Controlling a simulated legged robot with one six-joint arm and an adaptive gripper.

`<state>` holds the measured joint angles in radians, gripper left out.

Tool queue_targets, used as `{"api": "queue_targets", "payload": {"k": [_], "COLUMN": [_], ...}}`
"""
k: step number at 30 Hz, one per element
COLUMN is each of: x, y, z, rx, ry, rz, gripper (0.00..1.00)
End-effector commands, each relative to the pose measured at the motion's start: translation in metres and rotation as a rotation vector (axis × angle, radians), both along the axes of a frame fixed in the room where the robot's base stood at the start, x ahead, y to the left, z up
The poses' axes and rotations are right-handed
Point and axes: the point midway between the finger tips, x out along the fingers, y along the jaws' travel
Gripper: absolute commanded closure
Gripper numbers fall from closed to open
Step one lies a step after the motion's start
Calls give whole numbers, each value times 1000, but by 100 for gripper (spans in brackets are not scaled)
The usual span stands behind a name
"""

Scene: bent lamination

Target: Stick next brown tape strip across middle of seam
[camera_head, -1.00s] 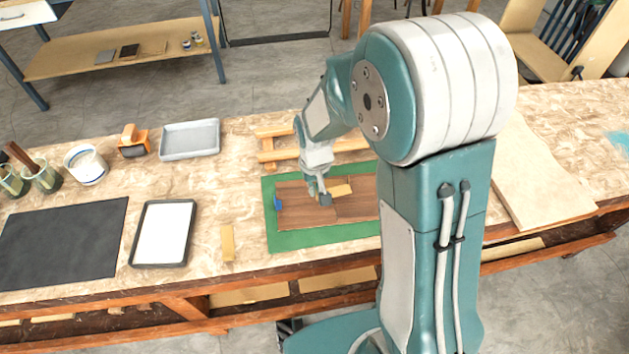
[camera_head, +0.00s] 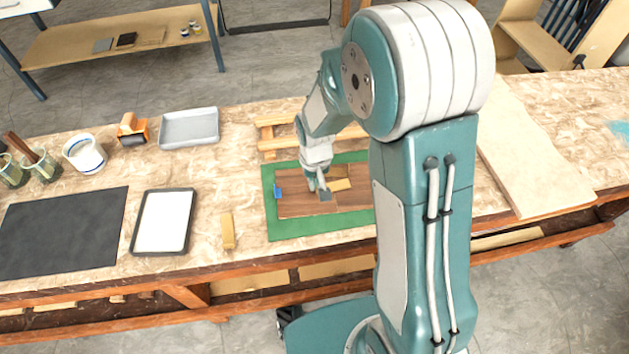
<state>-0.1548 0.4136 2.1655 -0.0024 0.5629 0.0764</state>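A dark brown wood panel (camera_head: 300,204) lies on a green mat (camera_head: 290,231) on the bench. A tan tape strip (camera_head: 340,184) lies on the panel, just right of my gripper. My gripper (camera_head: 322,192) is low over the panel's middle, with its fingers pointing down. The fingers are too small to show whether they are open or hold anything. The seam is hard to make out near my gripper, and my arm hides the panel's right end.
A small blue piece (camera_head: 278,191) sits at the panel's left edge. A tape dispenser (camera_head: 133,130), a grey tray (camera_head: 189,128), a white-filled black tray (camera_head: 163,222) and a black mat (camera_head: 62,234) lie left. Wooden bars (camera_head: 290,140) lie behind the mat, and a pale sheet (camera_head: 530,155) right.

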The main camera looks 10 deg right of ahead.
Motion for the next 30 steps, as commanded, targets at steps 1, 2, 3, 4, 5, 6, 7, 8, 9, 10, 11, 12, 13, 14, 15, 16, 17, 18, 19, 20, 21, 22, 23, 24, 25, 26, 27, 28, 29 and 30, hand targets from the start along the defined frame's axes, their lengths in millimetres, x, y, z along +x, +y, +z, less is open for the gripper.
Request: {"api": "queue_targets", "payload": {"k": [1, 2, 3, 4, 5, 6, 7, 8, 9, 10, 11, 12, 13, 14, 15, 16, 17, 18, 19, 20, 21, 22, 23, 24, 25, 26, 27, 28, 29, 30], "x": [0, 0, 0, 0, 0, 0, 0, 0, 0, 0, 0, 0, 0, 0, 0, 0, 0, 0, 0, 0, 0, 0, 0, 0, 0, 0, 0, 0, 0, 0], "y": [0, 0, 0, 0, 0, 0, 0, 0, 0, 0, 0, 0, 0, 0, 0, 0, 0, 0, 0, 0, 0, 0, 0, 0, 0, 0, 0, 0, 0, 0], "z": [0, 0, 0, 0, 0, 0, 0, 0, 0, 0, 0, 0, 0, 0, 0, 0, 0, 0, 0, 0, 0, 0, 0, 0, 0, 0, 0, 0, 0, 0], "rx": [0, 0, 0, 0, 0, 0, 0, 0, 0, 0, 0, 0, 0, 0, 0, 0, 0, 0, 0, 0, 0, 0, 0, 0, 0, 0, 0, 0, 0, 0], "ry": [0, 0, 0, 0, 0, 0, 0, 0, 0, 0, 0, 1, 1, 1, 1, 1, 1, 1, 1, 1, 1, 1, 1, 1, 1, 1, 1, 1, 0, 0], "rz": [0, 0, 0, 0, 0, 0, 0, 0, 0, 0, 0, 0, 0, 0, 0, 0, 0, 0, 0, 0, 0, 0, 0, 0, 0, 0, 0, 0, 0, 0], "gripper": [100, 100, 100, 93, 79, 61, 51, 51, 51, 51, 51, 51, 51, 51, 51, 47, 34, 23, 17, 17, 17, 17, 17, 17, 17, 17, 17, 17, 17, 17]}}
